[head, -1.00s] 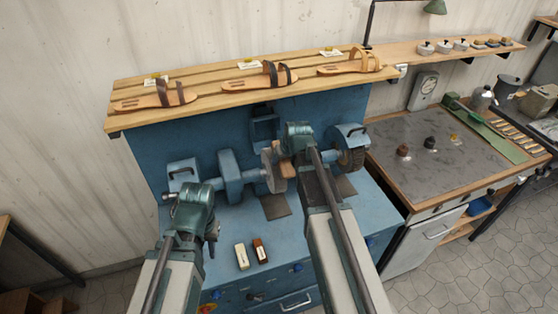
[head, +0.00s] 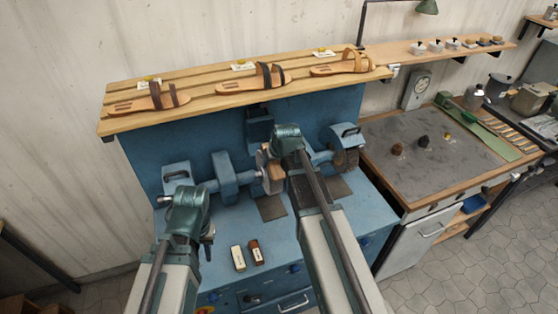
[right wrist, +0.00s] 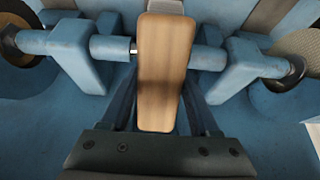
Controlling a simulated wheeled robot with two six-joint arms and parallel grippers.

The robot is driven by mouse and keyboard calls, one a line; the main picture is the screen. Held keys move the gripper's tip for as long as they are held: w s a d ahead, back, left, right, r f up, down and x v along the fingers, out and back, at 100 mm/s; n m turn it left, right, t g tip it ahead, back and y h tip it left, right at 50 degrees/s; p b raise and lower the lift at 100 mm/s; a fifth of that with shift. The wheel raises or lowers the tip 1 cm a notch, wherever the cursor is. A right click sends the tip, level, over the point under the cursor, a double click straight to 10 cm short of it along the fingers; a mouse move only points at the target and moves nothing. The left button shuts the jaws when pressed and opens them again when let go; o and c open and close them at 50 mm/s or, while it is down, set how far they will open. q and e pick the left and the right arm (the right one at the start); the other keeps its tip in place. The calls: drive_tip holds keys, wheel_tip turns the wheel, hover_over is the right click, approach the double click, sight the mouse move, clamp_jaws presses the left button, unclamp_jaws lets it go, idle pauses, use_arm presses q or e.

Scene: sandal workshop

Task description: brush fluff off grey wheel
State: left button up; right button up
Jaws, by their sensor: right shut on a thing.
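The grey wheel (head: 262,160) stands upright on the blue machine's shaft, partly covered by the brush. My right gripper (head: 281,170) is shut on a wooden brush (head: 274,179) right in front of the wheel. In the right wrist view the brush's long wooden back (right wrist: 164,70) lies between the fingers and hides most of the wheel. I cannot tell whether the brush touches the wheel, and no fluff can be made out. My left gripper (head: 209,238) hangs over the machine's left front, away from the wheel; its jaws are too small to read.
A dark brush wheel (head: 346,158) sits at the shaft's right end. A cream block (head: 238,258) and a brown block (head: 256,252) lie on the blue machine top (head: 285,235). A shelf (head: 215,97) with sandals runs above. A grey-topped bench (head: 445,170) stands to the right.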

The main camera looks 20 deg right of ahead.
drive_tip(key=shift+a, duration=0.15)
drive_tip(key=a, duration=0.2)
drive_tip(key=shift+a, duration=0.4)
drive_tip(key=p+v, duration=0.5)
drive_tip(key=v, duration=0.1)
idle(0.5)
drive_tip(key=shift+r, duration=0.1)
drive_tip(key=p+v, duration=0.3)
idle(0.4)
